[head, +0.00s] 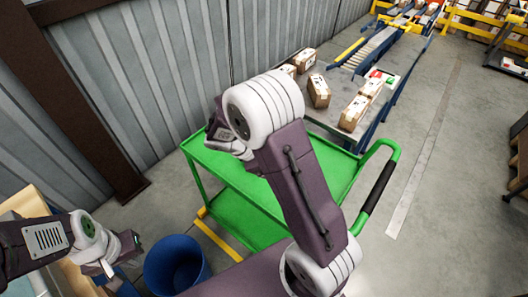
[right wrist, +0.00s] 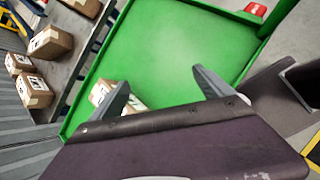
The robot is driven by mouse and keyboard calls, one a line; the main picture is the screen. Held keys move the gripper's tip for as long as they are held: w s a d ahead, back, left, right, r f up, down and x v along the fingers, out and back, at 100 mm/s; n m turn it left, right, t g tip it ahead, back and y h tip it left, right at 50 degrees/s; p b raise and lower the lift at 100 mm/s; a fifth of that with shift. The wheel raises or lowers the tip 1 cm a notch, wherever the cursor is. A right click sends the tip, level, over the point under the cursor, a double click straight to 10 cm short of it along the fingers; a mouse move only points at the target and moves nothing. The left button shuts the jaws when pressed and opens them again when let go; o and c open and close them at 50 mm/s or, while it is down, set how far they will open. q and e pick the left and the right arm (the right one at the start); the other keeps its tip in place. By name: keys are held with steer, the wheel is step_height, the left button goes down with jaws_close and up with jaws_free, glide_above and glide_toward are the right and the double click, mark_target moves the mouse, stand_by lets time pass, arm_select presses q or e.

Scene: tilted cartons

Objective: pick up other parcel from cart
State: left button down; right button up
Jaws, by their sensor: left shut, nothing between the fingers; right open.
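The green cart (head: 335,163) stands in the middle of the head view, partly covered by my right arm. In the right wrist view its green top (right wrist: 165,45) fills the middle. A brown parcel with a white label (right wrist: 101,92) lies on the cart top near one edge, partly hidden behind one finger of my right gripper. My right gripper (right wrist: 160,80) is open over the cart, with nothing between its fingers; the arm hides its fingers in the head view. My left gripper (head: 108,269) is shut and empty at lower left, away from the cart.
Several brown parcels (head: 319,91) lie on a grey conveyor table (head: 335,125) behind the cart. A blue bin (head: 175,265) stands in front left of the cart. A corrugated wall runs along the left. The floor at right is clear.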

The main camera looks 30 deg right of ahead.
steer(key=w+f+n+t+h, duration=0.1)
steer(key=w+n, duration=0.2)
steer(key=w, duration=0.1)
steer(key=w+a+f+n+t+h, duration=0.1)
steer(key=w+f+n+t+h, duration=0.1)
steer(key=w+n, duration=0.1)
steer(key=w+a+f+n+t+h, duration=0.1)
steer(key=w+n+t+h, duration=0.1)
steer(key=w, duration=0.3)
steer(key=shift+w+f+n+p, duration=0.35)
steer(key=shift+f+n+p, duration=0.05)
steer(key=shift+n, duration=0.1)
steer(key=x, duration=0.3)
steer(key=shift+w+f, duration=0.15)
steer(key=p+x, duration=0.1)
steer(key=x, duration=0.3)
steer(key=shift+d, duration=0.4)
steer(key=shift+w+d+f, duration=0.1)
steer(key=shift+d+f, duration=0.05)
steer(key=shift+f, duration=0.05)
steer(key=c, duration=0.5)
steer(key=shift+r, duration=0.1)
steer(key=c, duration=1.4)
